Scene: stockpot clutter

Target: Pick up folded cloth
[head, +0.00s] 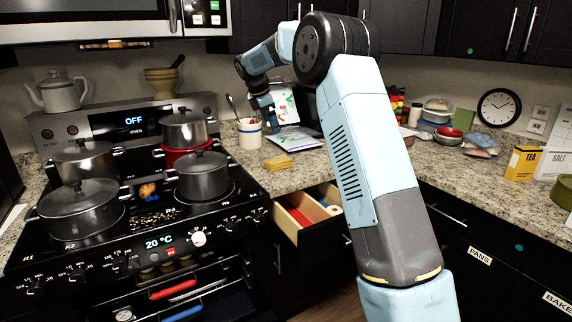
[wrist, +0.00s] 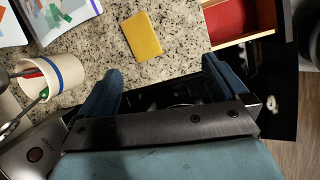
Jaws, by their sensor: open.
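My gripper (head: 267,112) hangs above the counter near the utensil crock. In the wrist view, its two blue fingers are spread wide with nothing between them (wrist: 162,72). The cloth lies apart from the fingers, beyond their tips in that view.
A white crock (head: 249,133) with utensils stands left of the cloth; papers (head: 294,138) lie behind it. The open drawer (head: 307,212) juts out below the counter. The stove with several pots (head: 202,175) is to the left.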

